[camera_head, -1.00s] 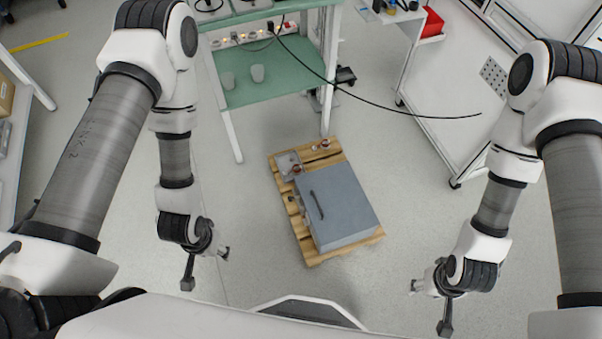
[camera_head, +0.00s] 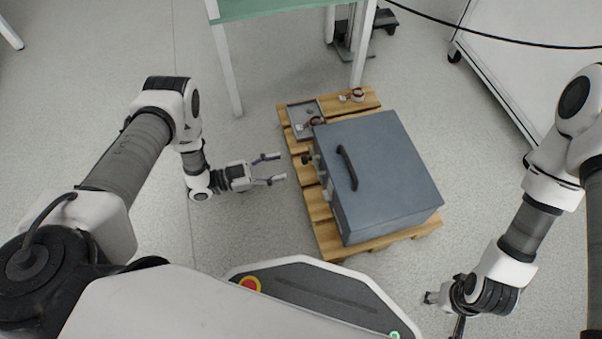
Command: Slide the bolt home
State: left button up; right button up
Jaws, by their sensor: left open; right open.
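A grey box (camera_head: 385,175) with a black handle (camera_head: 347,168) on its top stands on a wooden pallet. On the box's left side a small dark knob (camera_head: 307,159) and metal fittings (camera_head: 325,182) show. They look like the bolt, but they are too small to tell how far it is slid. My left gripper (camera_head: 281,168) is open and empty. It points right at the box's left side, a short gap from the knob. My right gripper (camera_head: 444,315) is open and empty, low at the right, apart from the box.
The pallet (camera_head: 330,236) lies on the grey floor. A metal tray (camera_head: 305,109) with a small reddish part and another small copper-coloured part (camera_head: 357,95) lie behind the box. A green-topped bench (camera_head: 270,8) and a white cabinet (camera_head: 530,60) stand further back.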

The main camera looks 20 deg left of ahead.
aim_at(302, 160)
pick_arm(q)
jog(key=b+x, duration=0.2)
jog(key=x, duration=0.5)
jog(key=shift+b, duration=0.35)
jog(key=shift+w+d+r, duration=0.1)
jog(key=shift+d+r, duration=0.05)
jog(key=shift+d, duration=0.1)
grip_shut()
jog(key=shift+s+d+r+p, duration=0.1)
jog(key=shift+s+d+p, duration=0.35)
jog(key=shift+s, duration=0.25)
jog(key=shift+s+d+r+p, duration=0.1)
jog(key=shift+s+d+p, duration=0.25)
jog(key=shift+s+d, duration=0.3)
jog(key=shift+s+f, duration=0.15)
jog(key=shift+f, duration=0.05)
pick_arm(e)
jog(key=shift+s+d+f, duration=0.55)
jog(key=shift+s+f, duration=0.1)
jog(key=shift+f, duration=0.1)
